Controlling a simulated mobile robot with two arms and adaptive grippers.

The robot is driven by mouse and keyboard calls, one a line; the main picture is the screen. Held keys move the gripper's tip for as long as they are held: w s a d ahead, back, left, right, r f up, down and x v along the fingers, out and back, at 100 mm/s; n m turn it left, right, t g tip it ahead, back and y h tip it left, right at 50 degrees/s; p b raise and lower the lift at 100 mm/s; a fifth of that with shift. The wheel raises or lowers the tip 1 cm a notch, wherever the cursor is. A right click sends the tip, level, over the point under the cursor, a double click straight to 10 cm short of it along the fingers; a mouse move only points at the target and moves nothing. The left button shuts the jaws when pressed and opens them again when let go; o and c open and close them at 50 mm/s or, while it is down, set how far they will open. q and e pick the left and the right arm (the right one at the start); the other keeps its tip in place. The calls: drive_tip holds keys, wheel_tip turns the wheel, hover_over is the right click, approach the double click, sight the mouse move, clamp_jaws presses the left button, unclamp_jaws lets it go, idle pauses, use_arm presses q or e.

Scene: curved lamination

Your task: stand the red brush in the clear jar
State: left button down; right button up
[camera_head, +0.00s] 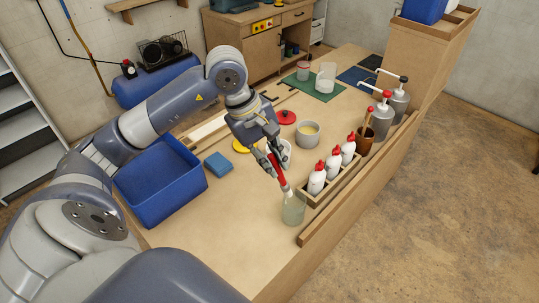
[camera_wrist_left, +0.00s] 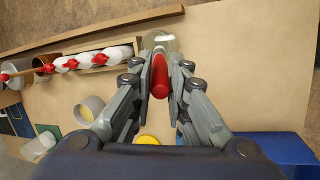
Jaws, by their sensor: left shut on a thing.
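The red brush (camera_head: 278,172) is in my left gripper (camera_head: 274,165), which is shut on its red handle. The brush slants, with its pale tip down at the mouth of the clear jar (camera_head: 293,211). The jar stands upright near the table's front edge. In the left wrist view, the red handle (camera_wrist_left: 160,82) lies between the fingers (camera_wrist_left: 160,65), and the pale tip overlaps the round jar (camera_wrist_left: 159,37). I cannot tell whether the tip is inside the rim or just above it. My right gripper is not in view.
Red-capped white bottles (camera_head: 316,179) in a wooden rack stand right of the jar, beside a raised wooden edge (camera_head: 345,188). The table left of the jar is clear.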

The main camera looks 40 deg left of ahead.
sight(285, 185)
use_arm(q)
drive_tip(key=shift+b+x, duration=0.35)
drive_tip(key=shift+x, duration=0.55)
drive_tip(key=shift+w+f+b, duration=0.15)
drive_tip(key=shift+f+b, duration=0.55)
drive_tip(key=shift+b+x, duration=0.95)
drive_tip(key=shift+x, duration=0.05)
drive_tip(key=shift+b+x, duration=1.1)
drive_tip(key=shift+x, duration=0.15)
drive_tip(key=shift+w+f+b, duration=0.2)
drive_tip(key=shift+f+b, duration=0.15)
drive_tip(key=shift+f, duration=0.05)
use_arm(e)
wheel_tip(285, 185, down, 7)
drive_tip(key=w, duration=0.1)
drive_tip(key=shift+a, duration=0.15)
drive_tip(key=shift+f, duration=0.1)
use_arm(q)
drive_tip(key=c, duration=1.5)
unclamp_jaws()
drive_tip(key=shift+o, duration=0.2)
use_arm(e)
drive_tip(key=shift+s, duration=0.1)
use_arm(q)
drive_tip(key=shift+r, duration=0.1)
